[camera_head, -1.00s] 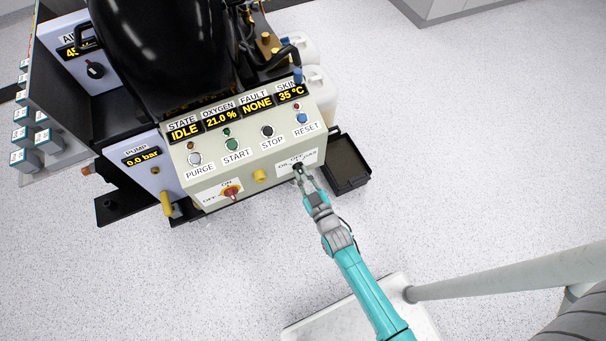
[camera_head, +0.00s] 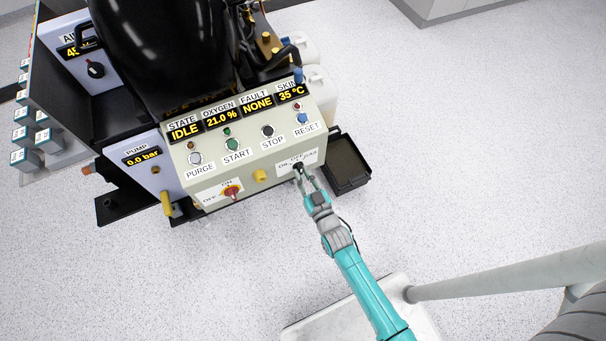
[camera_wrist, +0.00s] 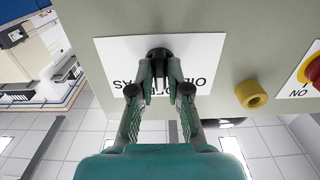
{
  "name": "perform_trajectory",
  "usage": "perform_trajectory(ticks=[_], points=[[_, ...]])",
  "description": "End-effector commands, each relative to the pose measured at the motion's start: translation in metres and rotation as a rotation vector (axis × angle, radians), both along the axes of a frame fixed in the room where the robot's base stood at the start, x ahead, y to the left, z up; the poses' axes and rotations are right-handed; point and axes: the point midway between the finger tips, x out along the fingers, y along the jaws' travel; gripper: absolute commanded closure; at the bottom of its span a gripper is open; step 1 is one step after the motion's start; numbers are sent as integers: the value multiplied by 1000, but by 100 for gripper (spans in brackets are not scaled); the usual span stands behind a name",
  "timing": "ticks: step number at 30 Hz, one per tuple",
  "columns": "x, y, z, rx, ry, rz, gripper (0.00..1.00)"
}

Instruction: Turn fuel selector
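The fuel selector is a small black knob on a white label at the lower right of the cream control panel; in the wrist view the knob (camera_wrist: 159,54) sits between my fingertips. The label (camera_wrist: 211,48) appears upside down there, with OIL and GAS partly legible and its middle word covered by my fingers. In the head view my gripper (camera_head: 301,172) reaches the panel from below and largely hides the knob. In the wrist view the fingers (camera_wrist: 160,72) close in on both sides of the knob and appear to touch it. The knob's exact pointing direction is hard to tell.
A yellow knob (camera_head: 260,176) and a red ON/OFF switch (camera_head: 232,193) are left of the selector. The PURGE, START, STOP and RESET buttons are above. A black tray (camera_head: 346,163) lies right of the panel. The floor in front is clear.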

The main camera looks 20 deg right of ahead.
Motion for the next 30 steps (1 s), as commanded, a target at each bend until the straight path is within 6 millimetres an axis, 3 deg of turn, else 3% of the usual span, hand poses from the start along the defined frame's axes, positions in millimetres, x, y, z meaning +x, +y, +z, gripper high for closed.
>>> perform_trajectory(ticks=[2,14,30], points=[[0,0,0,0,0,0,61],[-6,0,-1,-1,1,0,61],[-98,0,-1,0,2,0,61]])
